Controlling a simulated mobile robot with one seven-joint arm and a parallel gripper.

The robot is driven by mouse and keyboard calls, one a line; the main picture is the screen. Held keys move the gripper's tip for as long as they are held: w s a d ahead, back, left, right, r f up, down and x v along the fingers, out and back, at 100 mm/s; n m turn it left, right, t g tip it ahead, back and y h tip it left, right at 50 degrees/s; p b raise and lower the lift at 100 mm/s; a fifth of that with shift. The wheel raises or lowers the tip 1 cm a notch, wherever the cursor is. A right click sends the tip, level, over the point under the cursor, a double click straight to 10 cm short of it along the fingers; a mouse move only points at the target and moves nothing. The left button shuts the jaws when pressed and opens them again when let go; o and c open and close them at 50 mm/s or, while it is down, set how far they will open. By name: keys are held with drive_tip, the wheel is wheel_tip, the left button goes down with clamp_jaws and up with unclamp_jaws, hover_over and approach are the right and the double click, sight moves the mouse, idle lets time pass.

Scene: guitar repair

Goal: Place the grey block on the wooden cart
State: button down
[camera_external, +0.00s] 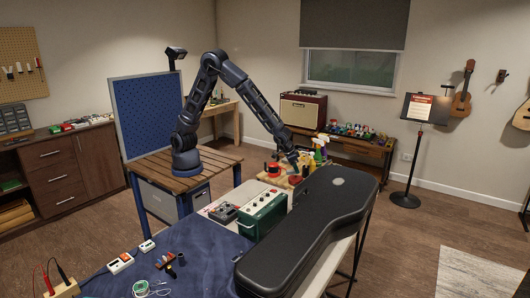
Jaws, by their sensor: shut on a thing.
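My gripper (294,163) is at the far end of the workbench, low over a cluster of small items. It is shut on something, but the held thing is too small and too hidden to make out. I cannot pick out the grey block with certainty. A slatted wooden top on blue legs (219,157) stands at the left, with my arm's base on it; it may be the wooden cart. Its bare slats show around the base, and my gripper is well to the right of it.
A black guitar case (312,225) lies along the bench's right side. A green box (262,214) with knobs stands beside it. Spray bottles (319,146) stand close to my gripper. A blue perforated panel (150,112) rises behind the slatted top. The blue cloth (205,262) has clear room.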

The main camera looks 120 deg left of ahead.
drive_tip(key=s+a+r+n+g+h, duration=0.2)
drive_tip(key=s+a+n+g, duration=0.2)
drive_tip(key=s+a+n, duration=1.05)
drive_tip(key=s+a+r+n+g+h, duration=0.15)
drive_tip(key=s+a+n+g, duration=0.25)
drive_tip(key=s+a+n, duration=1.05)
drive_tip(key=f, duration=0.6)
drive_tip(key=s+a+f+m, duration=0.1)
drive_tip(key=f, duration=0.5)
drive_tip(key=a+f+m, duration=0.1)
drive_tip(key=f, duration=0.5)
drive_tip(key=shift+s+a+f, duration=0.1)
drive_tip(key=shift+s+f, duration=0.15)
drive_tip(key=shift+s, duration=0.15)
drive_tip(key=shift+f, duration=0.15)
drive_tip(key=c, duration=1.3)
unclamp_jaws()
drive_tip(key=v, duration=1.2)
drive_tip(key=shift+r, duration=0.2)
drive_tip(key=shift+s, duration=0.15)
